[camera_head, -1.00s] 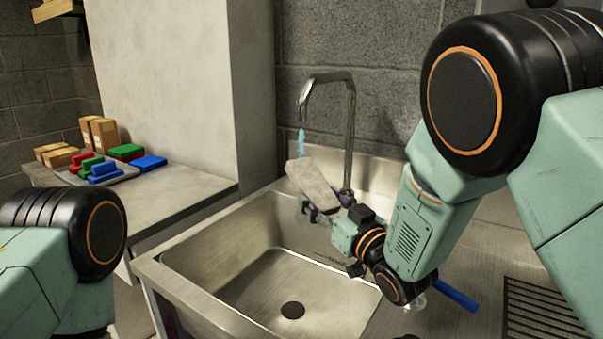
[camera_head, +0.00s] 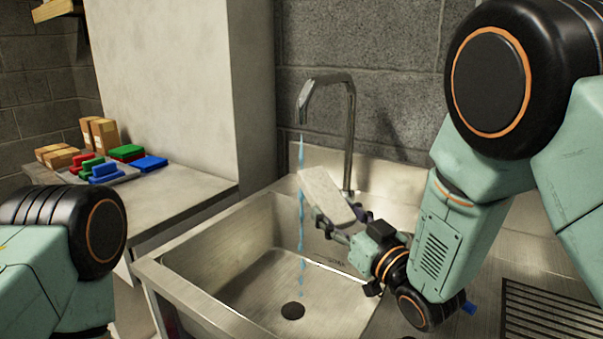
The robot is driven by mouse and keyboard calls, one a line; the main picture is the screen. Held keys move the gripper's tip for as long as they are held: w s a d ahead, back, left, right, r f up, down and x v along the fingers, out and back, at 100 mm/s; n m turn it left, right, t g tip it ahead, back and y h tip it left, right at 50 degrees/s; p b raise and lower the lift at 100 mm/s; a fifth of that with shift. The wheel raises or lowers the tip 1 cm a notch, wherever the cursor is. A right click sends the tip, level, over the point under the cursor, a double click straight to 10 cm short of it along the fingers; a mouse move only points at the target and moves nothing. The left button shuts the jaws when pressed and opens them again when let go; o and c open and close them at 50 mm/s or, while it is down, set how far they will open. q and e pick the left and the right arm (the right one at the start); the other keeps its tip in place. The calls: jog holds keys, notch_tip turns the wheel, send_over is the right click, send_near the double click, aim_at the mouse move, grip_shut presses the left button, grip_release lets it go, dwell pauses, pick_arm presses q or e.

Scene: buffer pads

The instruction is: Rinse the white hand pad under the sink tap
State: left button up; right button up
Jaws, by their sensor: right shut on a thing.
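The white hand pad (camera_head: 325,195) is held tilted over the back right part of the steel sink (camera_head: 178,297). My right gripper (camera_head: 340,222) is shut on the pad's lower end. The tap (camera_head: 349,125) arches over the sink from behind. A blue stream of water (camera_head: 301,240) falls from its spout to the basin floor near the drain (camera_head: 292,310). The stream passes just left of the pad's left edge; whether it touches the pad I cannot tell. My left arm shows at the left edge, but its gripper is out of view.
Red, green and blue pads (camera_head: 127,153) and several cardboard boxes (camera_head: 103,135) sit on the counter at left. A white wall panel (camera_head: 165,80) stands behind it. A dark grate (camera_head: 540,310) lies at the lower right. The basin's left side is clear.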

jog(key=v, duration=0.6)
jog(key=shift+s+r, duration=0.3)
jog(key=shift+r, duration=0.1)
